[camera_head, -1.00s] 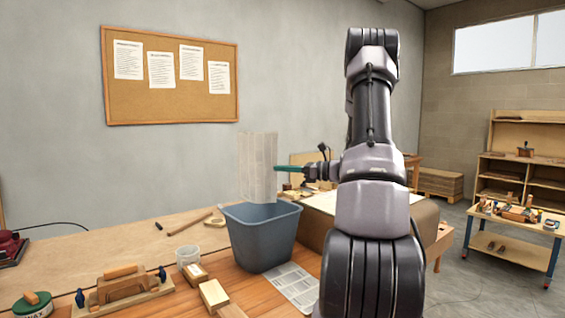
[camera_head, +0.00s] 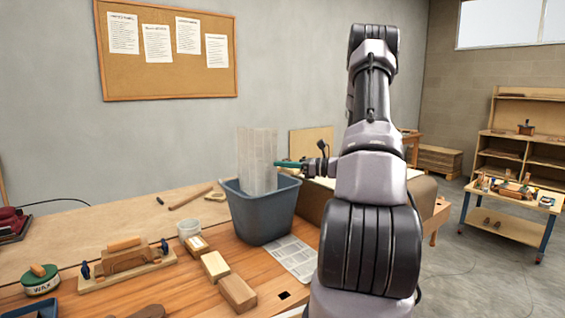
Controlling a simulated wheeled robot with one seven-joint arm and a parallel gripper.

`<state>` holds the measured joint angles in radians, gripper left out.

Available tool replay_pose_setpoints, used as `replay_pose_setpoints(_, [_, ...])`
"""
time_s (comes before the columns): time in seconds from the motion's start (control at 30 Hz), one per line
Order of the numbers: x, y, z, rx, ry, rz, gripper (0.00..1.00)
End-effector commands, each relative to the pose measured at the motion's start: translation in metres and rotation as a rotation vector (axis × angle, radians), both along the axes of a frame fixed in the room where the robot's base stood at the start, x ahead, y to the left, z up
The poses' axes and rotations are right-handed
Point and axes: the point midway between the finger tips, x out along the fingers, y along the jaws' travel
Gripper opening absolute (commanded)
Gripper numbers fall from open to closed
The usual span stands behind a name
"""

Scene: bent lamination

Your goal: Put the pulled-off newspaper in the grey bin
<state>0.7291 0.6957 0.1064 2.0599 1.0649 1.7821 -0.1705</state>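The pulled-off newspaper (camera_head: 257,160) is a pale upright sheet over the grey bin (camera_head: 262,217). Its lower part is inside the bin's mouth, below the rim. My gripper (camera_head: 283,164) is at the newspaper's right edge, above the bin's right side, with its green fingers pointing left. The fingers appear closed on the sheet's edge, but their tips are small here. The bin stands upright on the wooden bench.
A hammer (camera_head: 190,199) lies behind. A curved brown form (camera_head: 420,196) is to the right.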

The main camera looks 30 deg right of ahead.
Motion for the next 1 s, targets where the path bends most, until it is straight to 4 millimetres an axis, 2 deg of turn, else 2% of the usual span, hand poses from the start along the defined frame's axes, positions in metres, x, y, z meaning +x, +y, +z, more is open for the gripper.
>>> replay_pose_setpoints(0.2, [0.0, 0.0, 0.0, 0.0, 0.0, 0.0, 0.0])
replay_pose_setpoints(0.23, [0.0, 0.0, 0.0, 0.0, 0.0, 0.0, 0.05])
replay_pose_setpoints(0.3, [0.0, 0.0, 0.0, 0.0, 0.0, 0.0, 0.32])
replay_pose_setpoints(0.33, [0.0, 0.0, 0.0, 0.0, 0.0, 0.0, 0.36])
replay_pose_setpoints(0.7, [-0.003, -0.004, 0.0, 0.0, 0.0, -0.002, 0.36])
replay_pose_setpoints(0.87, [-0.018, -0.022, 0.0, 0.001, 0.001, -0.004, 0.36])
replay_pose_setpoints(1.0, [-0.038, -0.044, 0.0, 0.0, 0.0, -0.005, 0.36])
